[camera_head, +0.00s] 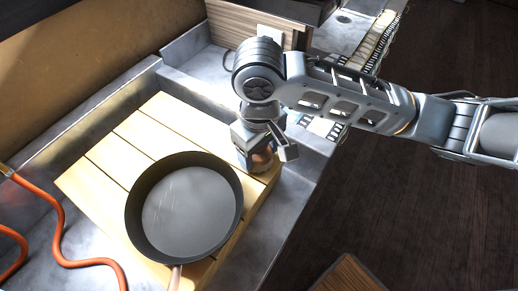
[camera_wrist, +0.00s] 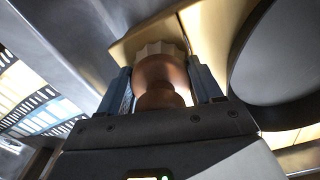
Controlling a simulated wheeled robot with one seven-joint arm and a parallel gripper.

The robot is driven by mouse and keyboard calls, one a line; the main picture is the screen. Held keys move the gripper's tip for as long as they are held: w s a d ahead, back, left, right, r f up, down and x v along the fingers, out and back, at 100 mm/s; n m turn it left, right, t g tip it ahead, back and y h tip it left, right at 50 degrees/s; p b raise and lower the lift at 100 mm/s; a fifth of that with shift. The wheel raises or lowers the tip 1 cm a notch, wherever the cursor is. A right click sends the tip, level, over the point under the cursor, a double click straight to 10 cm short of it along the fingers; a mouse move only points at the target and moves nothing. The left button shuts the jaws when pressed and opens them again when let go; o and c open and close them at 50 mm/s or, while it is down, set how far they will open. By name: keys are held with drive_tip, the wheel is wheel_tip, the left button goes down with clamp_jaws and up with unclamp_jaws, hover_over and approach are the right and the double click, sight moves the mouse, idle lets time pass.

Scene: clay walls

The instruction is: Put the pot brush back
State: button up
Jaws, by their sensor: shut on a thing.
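The pot brush (camera_wrist: 162,72) has a round brown wooden body with a pale, ridged end pointing away from the wrist camera. My gripper (camera_wrist: 163,88) is shut on it, with one blue-grey finger on each side. In the head view my gripper (camera_head: 264,148) points down over the right edge of the slatted wooden board (camera_head: 118,157), and the brush (camera_head: 261,162) shows as a brown patch below it. My gripper hides part of the brush there. I cannot tell whether its pale end touches the board.
A dark round pan (camera_head: 190,208) lies on the board just left of my gripper; it also shows at the right of the wrist view (camera_wrist: 285,60). An orange hose (camera_head: 60,230) curves at the lower left. A wooden panel (camera_head: 245,28) stands behind. Dark floor lies right of the grey counter.

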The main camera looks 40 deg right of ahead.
drive_tip(key=shift+f, duration=0.15)
drive_tip(key=o, duration=1.3)
wheel_tip(320, 180, up, 12)
drive_tip(key=shift+r+p, duration=0.2)
drive_tip(key=shift+p, duration=0.8)
